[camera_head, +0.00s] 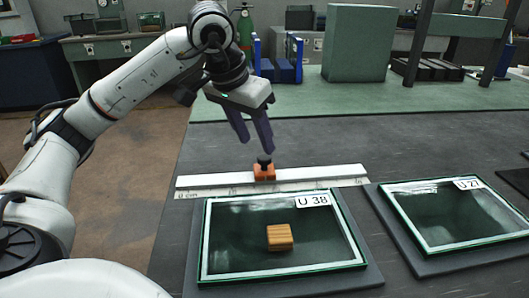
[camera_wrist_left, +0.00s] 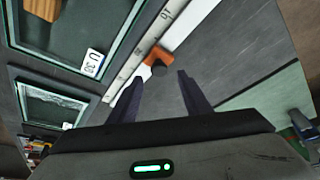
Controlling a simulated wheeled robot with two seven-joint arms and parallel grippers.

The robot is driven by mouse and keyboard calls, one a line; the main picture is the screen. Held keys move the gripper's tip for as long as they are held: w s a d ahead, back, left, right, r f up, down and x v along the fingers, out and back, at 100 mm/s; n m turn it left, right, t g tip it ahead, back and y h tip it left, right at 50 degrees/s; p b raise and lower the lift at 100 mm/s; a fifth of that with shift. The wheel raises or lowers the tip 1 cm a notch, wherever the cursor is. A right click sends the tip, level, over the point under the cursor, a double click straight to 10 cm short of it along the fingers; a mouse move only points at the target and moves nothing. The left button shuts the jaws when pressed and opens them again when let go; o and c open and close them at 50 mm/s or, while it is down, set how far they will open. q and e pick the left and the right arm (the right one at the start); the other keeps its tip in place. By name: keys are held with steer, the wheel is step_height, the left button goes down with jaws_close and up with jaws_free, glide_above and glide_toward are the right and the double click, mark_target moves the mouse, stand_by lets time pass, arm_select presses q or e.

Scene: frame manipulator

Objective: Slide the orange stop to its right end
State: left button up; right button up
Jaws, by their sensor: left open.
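The orange stop (camera_head: 264,174) with a black knob on top sits near the middle of a white graduated rail (camera_head: 325,175). My left gripper (camera_head: 256,144) is open, its two dark fingers pointing down just above and behind the knob. In the left wrist view the orange stop (camera_wrist_left: 157,54) and its knob lie just beyond the open fingertips (camera_wrist_left: 160,79), lined up with the gap between them. The fingers appear apart from the knob. My right gripper is not seen.
A framed glass panel labelled U 38 (camera_head: 225,270) holding a wooden block (camera_head: 280,238) lies in front of the rail. A second panel, U 27 (camera_head: 455,245), lies to the right. The dark tabletop (camera_head: 360,135) behind the rail is clear; a green mat (camera_head: 330,98) lies farther back.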

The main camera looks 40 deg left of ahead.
mark_target(264, 157)
arm_select(q)
steer(key=x, duration=0.5)
steer(key=shift+w+d+f+b, duration=0.1)
steer(key=shift+f+b, duration=0.1)
steer(key=shift+b, duration=0.1)
jaws_close()
